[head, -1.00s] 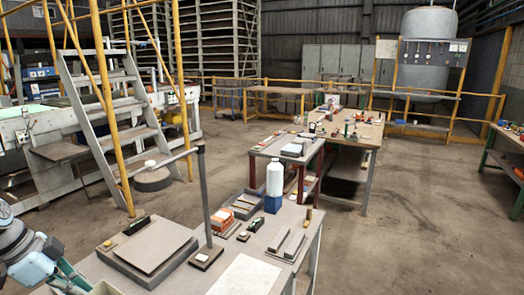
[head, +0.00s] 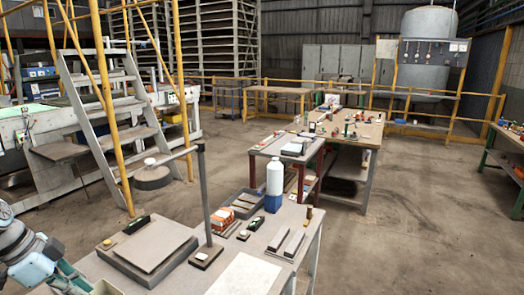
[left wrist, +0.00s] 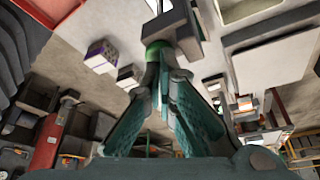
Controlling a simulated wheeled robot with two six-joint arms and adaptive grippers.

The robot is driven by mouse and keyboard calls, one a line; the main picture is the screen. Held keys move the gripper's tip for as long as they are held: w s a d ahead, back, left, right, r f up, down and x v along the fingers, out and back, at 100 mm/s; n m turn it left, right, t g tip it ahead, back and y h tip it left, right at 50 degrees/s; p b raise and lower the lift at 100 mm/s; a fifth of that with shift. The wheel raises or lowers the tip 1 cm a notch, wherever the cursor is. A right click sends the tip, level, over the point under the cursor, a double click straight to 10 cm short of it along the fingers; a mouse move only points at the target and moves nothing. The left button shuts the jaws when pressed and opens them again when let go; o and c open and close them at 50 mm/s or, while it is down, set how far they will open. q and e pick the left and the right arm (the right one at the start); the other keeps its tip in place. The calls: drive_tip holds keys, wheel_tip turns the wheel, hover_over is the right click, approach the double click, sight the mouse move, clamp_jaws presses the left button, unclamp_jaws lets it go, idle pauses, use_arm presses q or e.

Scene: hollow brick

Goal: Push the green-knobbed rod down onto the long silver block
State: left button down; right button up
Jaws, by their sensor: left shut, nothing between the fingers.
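In the left wrist view my left gripper (left wrist: 163,65) is shut and empty, its teal fingers together. A round green knob (left wrist: 156,47) shows right at the fingertips; I cannot tell whether they touch. A grey block (left wrist: 180,32) lies just beyond the knob, and the rod under the knob is hidden. In the head view my left arm comes in at the lower left, with its fingers cut off or hidden at the bottom edge. Two long grey bars (head: 293,243) lie on the near table; I cannot tell which is the silver block. My right gripper is not in view.
The near table (head: 215,262) holds a flat grey plate (head: 150,252), an upright post (head: 204,195), an orange block (head: 226,221), a grey tray (head: 243,203) and a white bottle (head: 274,177) over a blue block (head: 273,203). A white sheet (head: 244,275) lies at the front.

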use_arm(q)
wheel_tip(320, 180, up, 7)
drive_tip(key=p, duration=0.5)
